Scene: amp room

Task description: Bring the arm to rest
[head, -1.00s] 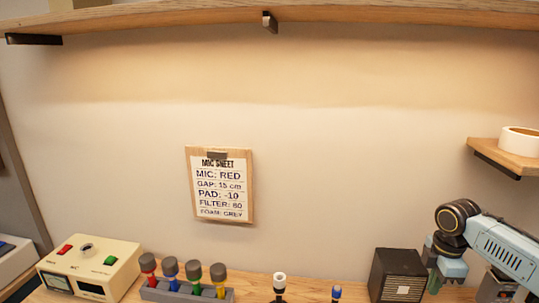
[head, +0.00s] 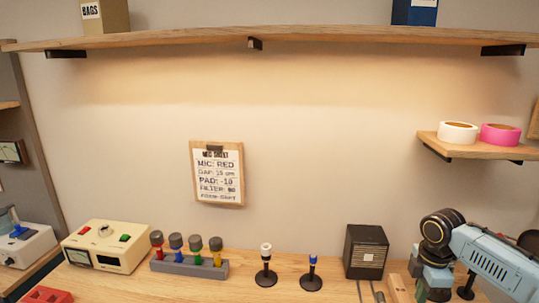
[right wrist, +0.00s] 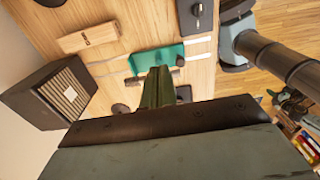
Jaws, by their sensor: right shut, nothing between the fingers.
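My right arm comes in from the right edge of the head view, pale blue with a dark round joint, and bends down over the right end of the bench. My right gripper (head: 422,290) is at the bottom there, just right of the dark speaker box (head: 366,252), partly cut off. In the right wrist view its greenish fingers (right wrist: 158,84) are together and empty. They point toward a green piece (right wrist: 158,58) on the bench; I cannot tell whether they touch it. The speaker box (right wrist: 50,95) is at the left in that view. My left gripper is in neither view.
On the bench are a cream meter box (head: 106,247), a grey rack (head: 190,266) of several coloured microphones and two small stands (head: 265,268) (head: 312,273). A clipboard (head: 217,173) hangs on the wall. A side shelf (head: 470,150) holds two tape rolls. The wrist view shows a wooden block (right wrist: 88,38).

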